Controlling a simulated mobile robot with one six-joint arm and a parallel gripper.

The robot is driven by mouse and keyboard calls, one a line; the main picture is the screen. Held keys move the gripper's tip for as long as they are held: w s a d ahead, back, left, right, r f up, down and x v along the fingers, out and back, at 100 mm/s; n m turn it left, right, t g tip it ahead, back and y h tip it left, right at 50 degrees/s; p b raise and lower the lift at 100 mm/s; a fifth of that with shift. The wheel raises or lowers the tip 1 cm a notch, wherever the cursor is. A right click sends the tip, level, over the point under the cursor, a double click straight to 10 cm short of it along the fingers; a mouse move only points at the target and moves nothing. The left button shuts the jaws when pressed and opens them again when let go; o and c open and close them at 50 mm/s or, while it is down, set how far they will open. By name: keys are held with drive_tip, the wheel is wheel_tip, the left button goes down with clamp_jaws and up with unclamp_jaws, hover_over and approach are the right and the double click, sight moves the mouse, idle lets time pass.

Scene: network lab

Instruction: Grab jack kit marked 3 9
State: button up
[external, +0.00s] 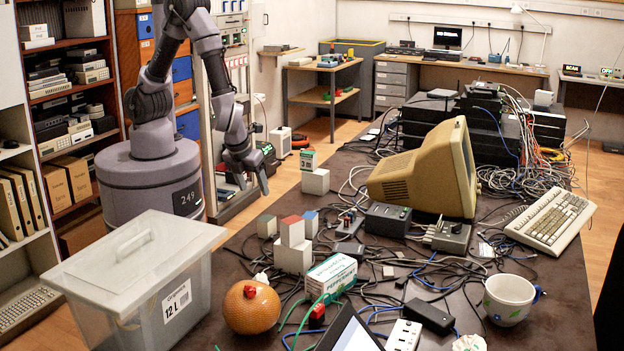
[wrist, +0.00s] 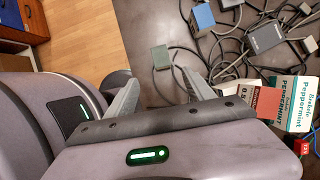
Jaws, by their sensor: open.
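A small green and white block (external: 308,161) sits on top of a white cube (external: 315,181) near the table's far left edge. Its front carries a dark mark that looks like a 3; a 9 cannot be made out. My gripper (external: 252,180) is open and empty, pointing down to the left of this block and apart from it. In the wrist view my gripper (wrist: 158,97) shows its two fingers spread, with nothing between them. The marked block cannot be made out in the wrist view.
A grey-green cube (external: 267,226), a red-topped cube (external: 291,231) on a white one, and a blue-topped cube (external: 310,223) stand nearby.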

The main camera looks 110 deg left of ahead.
sight(265, 219)
drive_tip(key=b+x, duration=0.7)
drive_tip(key=x, duration=0.5)
drive_tip(key=shift+f, duration=0.15)
drive_tip(key=b+x, duration=0.3)
drive_tip(key=x, duration=0.2)
drive_tip(key=shift+w+d+f, duration=0.1)
drive_tip(key=shift+w, duration=0.05)
clamp_jaws()
